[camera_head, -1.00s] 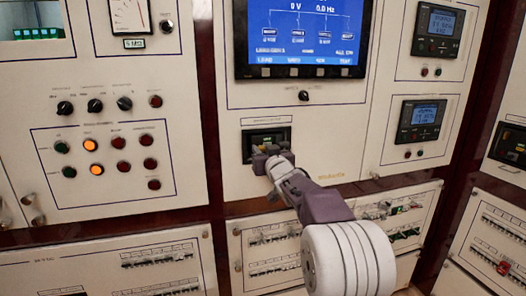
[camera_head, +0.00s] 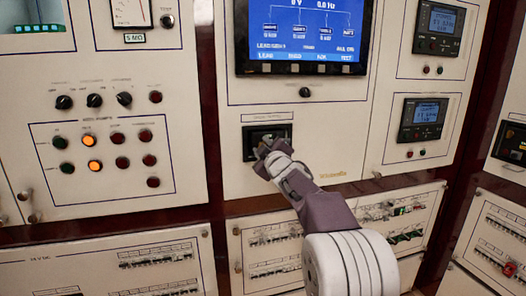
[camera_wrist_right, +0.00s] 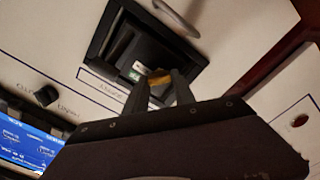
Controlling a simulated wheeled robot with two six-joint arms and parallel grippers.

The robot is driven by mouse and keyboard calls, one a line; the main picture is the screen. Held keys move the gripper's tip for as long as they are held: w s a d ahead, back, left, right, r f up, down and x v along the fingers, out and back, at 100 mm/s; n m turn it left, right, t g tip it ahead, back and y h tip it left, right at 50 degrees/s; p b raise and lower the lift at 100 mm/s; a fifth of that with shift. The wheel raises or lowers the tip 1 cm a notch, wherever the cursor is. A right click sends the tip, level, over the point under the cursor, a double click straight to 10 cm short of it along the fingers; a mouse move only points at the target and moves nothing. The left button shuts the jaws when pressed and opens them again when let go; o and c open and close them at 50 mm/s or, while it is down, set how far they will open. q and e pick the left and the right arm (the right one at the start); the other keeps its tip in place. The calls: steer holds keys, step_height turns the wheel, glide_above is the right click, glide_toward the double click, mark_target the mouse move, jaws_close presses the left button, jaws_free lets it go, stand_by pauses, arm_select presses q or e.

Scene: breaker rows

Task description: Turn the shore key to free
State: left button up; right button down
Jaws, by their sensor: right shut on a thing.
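My right gripper (camera_head: 265,150) reaches up to the dark recessed unit (camera_head: 256,132) in the middle panel, below the blue screen. In the right wrist view, its two fingers (camera_wrist_right: 160,82) are shut on a small yellow piece (camera_wrist_right: 160,77) at the front of the recess (camera_wrist_right: 131,52). I cannot tell for sure whether this piece is the shore key, nor read its position. A small green-and-white mark (camera_wrist_right: 138,67) shows inside the recess. In the head view my gripper covers the yellow piece. My left gripper is not in view.
A black knob (camera_head: 305,92) sits between the screen (camera_head: 300,35) and the recess. The left panel has several knobs and lamps (camera_head: 117,138). Breaker rows (camera_head: 275,270) lie below. A curved metal handle (camera_wrist_right: 176,16) shows near the recess in the wrist view.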

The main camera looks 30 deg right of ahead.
steer(key=shift+f+n+b, duration=0.2)
steer(key=shift+n+b, duration=0.85)
steer(key=shift+n, duration=3.05)
steer(key=c, duration=1.3)
jaws_free()
steer(key=shift+a, duration=0.1)
steer(key=v, duration=0.9)
